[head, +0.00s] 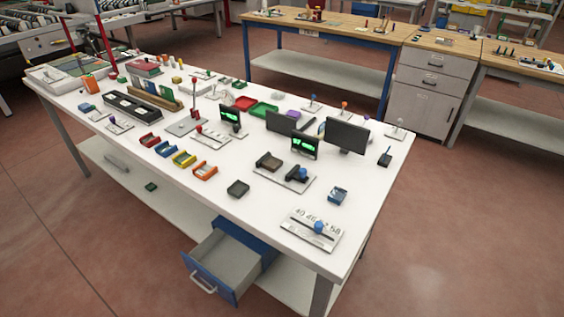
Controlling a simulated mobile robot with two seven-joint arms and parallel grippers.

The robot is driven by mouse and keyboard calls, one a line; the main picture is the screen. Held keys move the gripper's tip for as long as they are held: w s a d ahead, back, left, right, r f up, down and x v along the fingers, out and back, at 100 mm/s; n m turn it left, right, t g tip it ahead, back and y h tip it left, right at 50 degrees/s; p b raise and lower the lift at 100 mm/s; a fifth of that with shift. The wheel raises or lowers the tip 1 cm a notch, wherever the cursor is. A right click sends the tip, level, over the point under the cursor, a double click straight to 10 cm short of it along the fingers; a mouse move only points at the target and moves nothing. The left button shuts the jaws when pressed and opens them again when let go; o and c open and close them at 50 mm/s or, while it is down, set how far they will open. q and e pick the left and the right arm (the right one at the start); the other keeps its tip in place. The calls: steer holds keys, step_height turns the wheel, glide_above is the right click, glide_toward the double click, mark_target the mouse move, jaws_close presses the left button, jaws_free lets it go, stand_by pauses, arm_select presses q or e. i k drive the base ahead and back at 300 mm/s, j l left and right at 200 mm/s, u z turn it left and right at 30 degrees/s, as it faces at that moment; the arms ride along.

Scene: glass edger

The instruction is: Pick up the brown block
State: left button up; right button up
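A dark brown block-like piece (268,161) sits on a light grey plate (278,175) in the middle of the white table, beside a black fixture with a blue knob (301,174). A long tan-brown piece (157,97) stands farther left, with green and yellow pieces along it. I cannot tell for certain which of the two is the brown block. Neither of my grippers is in view.
The white table (265,207) is crowded with small trays, stands and screens. Red, blue, yellow and orange bins (205,171) line its near side. A blue drawer (213,277) stands open below the front edge.

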mark_target(273, 164)
steer(key=i+l+u, duration=0.15)
steer(key=l, duration=0.7)
steer(key=l+u, duration=0.2)
steer(key=l, duration=0.7)
